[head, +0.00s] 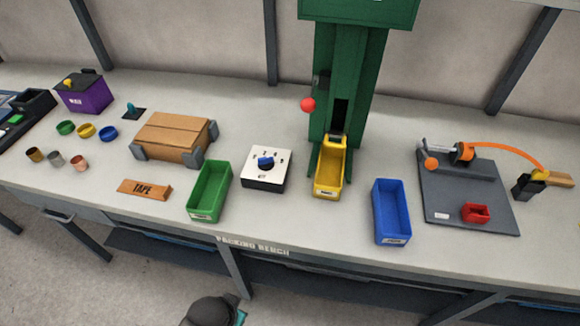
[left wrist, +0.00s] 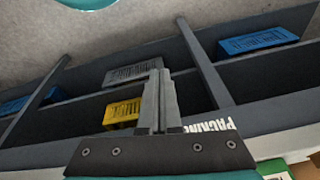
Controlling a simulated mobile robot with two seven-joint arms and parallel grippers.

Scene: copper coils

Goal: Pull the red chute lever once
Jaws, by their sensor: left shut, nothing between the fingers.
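The chute lever shows as a red ball knob (head: 308,105) on the left side of the green chute tower (head: 350,85) in the head view. A yellow bin (head: 329,172) sits at the chute's mouth. My left gripper (left wrist: 160,100) shows in the left wrist view with its fingers together and nothing between them. It is in front of the bench's front edge, apart from the lever. A dark rounded part of mine with a teal edge shows at the bottom of the head view. My right gripper is in neither view.
Near the chute stand a green bin (head: 210,190), a white dial box (head: 267,169) and a blue bin (head: 391,210). A wooden crate (head: 174,138) is further left. A grey board (head: 466,190) with an orange-handled device lies right. Shelf bins (left wrist: 258,41) sit under the bench.

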